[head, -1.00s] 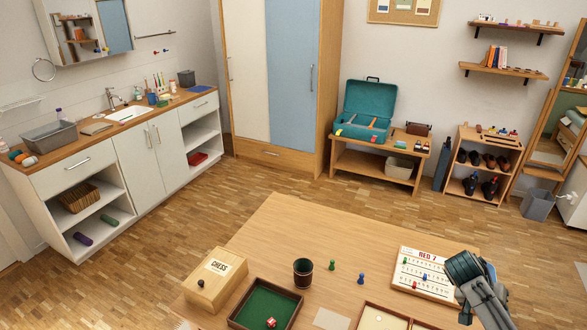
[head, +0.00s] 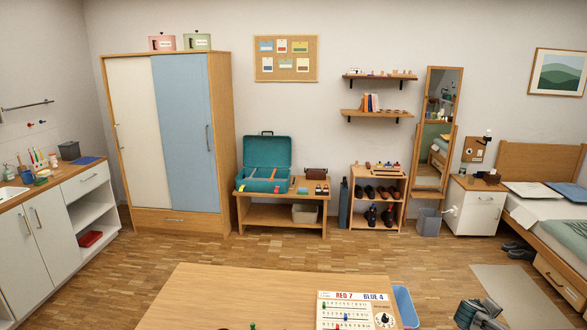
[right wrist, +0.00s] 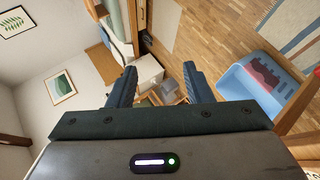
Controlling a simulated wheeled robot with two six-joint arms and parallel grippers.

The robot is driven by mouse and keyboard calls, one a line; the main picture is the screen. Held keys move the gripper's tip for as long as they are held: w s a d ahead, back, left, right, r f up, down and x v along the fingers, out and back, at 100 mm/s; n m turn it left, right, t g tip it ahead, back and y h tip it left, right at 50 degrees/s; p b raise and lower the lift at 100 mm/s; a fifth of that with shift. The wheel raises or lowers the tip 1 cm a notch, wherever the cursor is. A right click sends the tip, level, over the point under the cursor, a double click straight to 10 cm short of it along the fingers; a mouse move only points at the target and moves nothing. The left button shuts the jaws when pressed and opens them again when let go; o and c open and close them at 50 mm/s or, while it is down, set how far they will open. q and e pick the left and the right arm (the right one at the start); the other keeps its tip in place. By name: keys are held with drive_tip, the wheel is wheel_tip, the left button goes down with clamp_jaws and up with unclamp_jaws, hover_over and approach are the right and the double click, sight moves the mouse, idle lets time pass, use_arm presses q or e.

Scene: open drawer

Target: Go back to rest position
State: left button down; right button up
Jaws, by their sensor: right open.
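My right gripper (head: 480,312) shows at the bottom right of the head view, right of the table and apart from it. In the right wrist view its two dark fingers (right wrist: 160,85) stand apart with nothing between them. My left gripper is not in the head view.
The wooden table (head: 215,295) fills the bottom middle, with a scoreboard (head: 352,311) at its right end. A blue bin (head: 405,307) stands beside it. A wardrobe (head: 168,145), a bench with a teal case (head: 264,165) and a bed (head: 550,207) line the room. Open floor lies between.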

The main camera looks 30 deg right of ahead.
drive_tip(key=s+d+f+n+t+y, duration=0.1)
drive_tip(key=s+d+f+n, duration=0.25)
drive_tip(key=s+f, duration=0.45)
drive_tip(key=s+d+f+n+t+y, duration=0.1)
drive_tip(key=s+d+f+n+t, duration=0.3)
drive_tip(key=s, duration=0.7)
drive_tip(key=s+a+f+m+g+y, duration=0.2)
drive_tip(key=s+a+f, duration=0.2)
drive_tip(key=a+f, duration=0.9)
drive_tip(key=s+a+f+m+g+y, duration=0.2)
drive_tip(key=s+a+f, duration=0.1)
drive_tip(key=a+f, duration=1)
drive_tip(key=s+a+f+y, duration=0.1)
drive_tip(key=a+f+y, duration=0.15)
drive_tip(key=a, duration=0.95)
drive_tip(key=s+a+f+m+y, duration=0.1)
drive_tip(key=a+f, duration=0.2)
drive_tip(key=a, duration=1)
drive_tip(key=s+a+f+y, duration=0.1)
drive_tip(key=a+f, duration=0.1)
drive_tip(key=a, duration=1)
wheel_tip(320, 180, down, 11)
drive_tip(key=b, duration=1)
drive_tip(key=shift+a+b, duration=0.4)
drive_tip(key=shift+r, duration=0.1)
